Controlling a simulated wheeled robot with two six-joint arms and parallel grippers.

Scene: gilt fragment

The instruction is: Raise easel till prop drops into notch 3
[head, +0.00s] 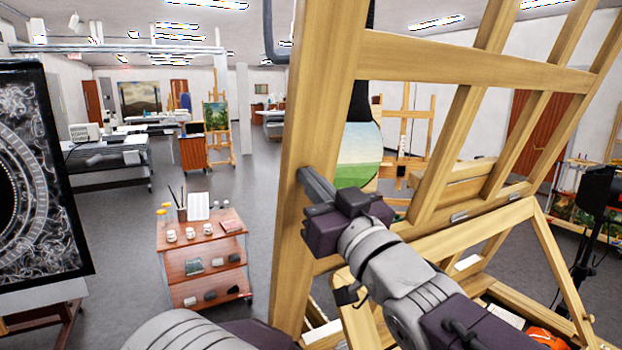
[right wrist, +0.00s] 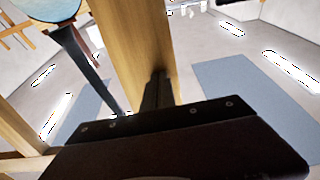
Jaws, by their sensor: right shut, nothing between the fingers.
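The large wooden easel (head: 322,110) fills the right half of the head view, its frame tilted. Its thick left upright also shows in the right wrist view (right wrist: 128,35). A wooden strut (head: 560,262) slants down at the lower right; I cannot tell whether it is the prop. No notches can be made out. My right gripper (head: 312,183) is shut and empty, its fingers at the left upright, overlapping its face. In the right wrist view the dark fingers (right wrist: 157,92) point at that upright; touching or apart is unclear. My left gripper is not in view.
A wooden cart (head: 207,262) with jars and brushes stands left of the easel. A dark ornate panel (head: 40,170) stands at the far left. A black stand (head: 590,215) is at the right. Grey floor (head: 115,265) is free between panel and cart.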

